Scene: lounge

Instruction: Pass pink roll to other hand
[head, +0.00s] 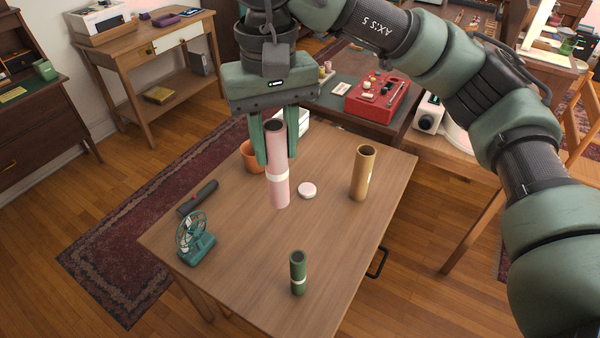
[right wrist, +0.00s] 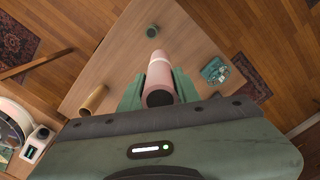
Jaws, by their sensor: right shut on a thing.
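The pink roll (head: 277,187) is upright over the wooden table (head: 245,285), with a white band around its middle. My right gripper (head: 276,152) comes down from above and is shut on the roll, with one finger on each side. In the right wrist view the roll (right wrist: 160,72) sits between the green fingers of my right gripper (right wrist: 158,92). Whether its lower end touches the table, I cannot tell. My left gripper shows in neither view.
The table's front middle is clear. A red case (head: 378,98) lies behind.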

